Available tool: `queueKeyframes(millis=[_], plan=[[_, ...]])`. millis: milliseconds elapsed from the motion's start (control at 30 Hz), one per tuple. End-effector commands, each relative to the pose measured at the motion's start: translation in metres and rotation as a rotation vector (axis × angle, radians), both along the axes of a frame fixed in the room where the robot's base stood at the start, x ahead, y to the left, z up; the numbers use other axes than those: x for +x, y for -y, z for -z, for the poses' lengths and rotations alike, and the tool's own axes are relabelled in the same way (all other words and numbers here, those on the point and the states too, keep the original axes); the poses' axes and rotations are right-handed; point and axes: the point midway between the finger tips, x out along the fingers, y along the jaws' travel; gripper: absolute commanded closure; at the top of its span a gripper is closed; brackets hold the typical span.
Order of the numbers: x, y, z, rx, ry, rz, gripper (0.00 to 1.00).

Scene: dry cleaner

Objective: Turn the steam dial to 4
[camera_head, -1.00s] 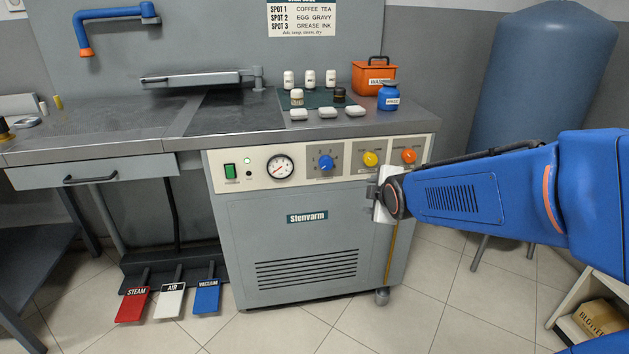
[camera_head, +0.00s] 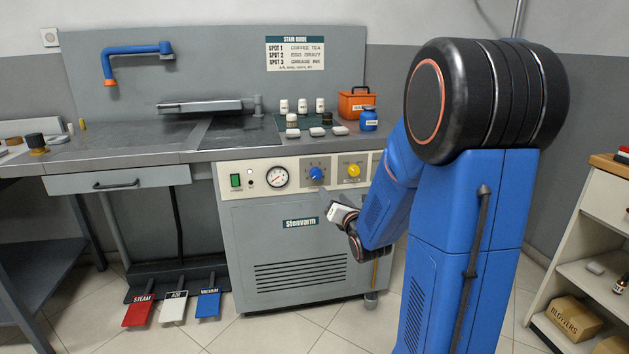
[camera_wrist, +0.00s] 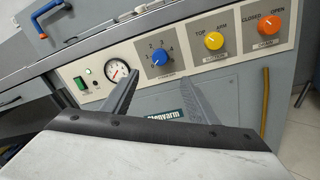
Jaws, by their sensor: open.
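The steam dial is a blue knob (camera_head: 316,173) on the cream front panel of the Stenvarm cabinet (camera_head: 290,240), right of the round gauge. In the wrist view the blue dial (camera_wrist: 159,58) has numbers 1 to 4 around it; 4 is at its right. I cannot tell which number it points to. My gripper (camera_head: 329,204) is open and empty, below and slightly right of the dial and apart from it. In the wrist view its two fingers (camera_wrist: 158,78) point up toward the panel, with the dial above and between the tips.
A yellow knob (camera_head: 353,170) sits right of the dial; an orange knob (camera_wrist: 265,22) is farther right. A green switch (camera_head: 236,180) and the gauge (camera_head: 278,177) are left. Bottles and a toolbox (camera_head: 355,103) stand above. Pedals (camera_head: 173,308) lie on the floor at left.

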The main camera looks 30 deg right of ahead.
Motion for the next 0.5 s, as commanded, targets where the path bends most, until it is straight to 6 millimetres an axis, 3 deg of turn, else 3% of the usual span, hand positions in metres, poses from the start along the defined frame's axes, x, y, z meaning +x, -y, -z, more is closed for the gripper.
queueKeyframes(millis=[500], plan=[[0.084, 0.016, 0.001, 0.003, -0.001, -0.001, 0.47]])
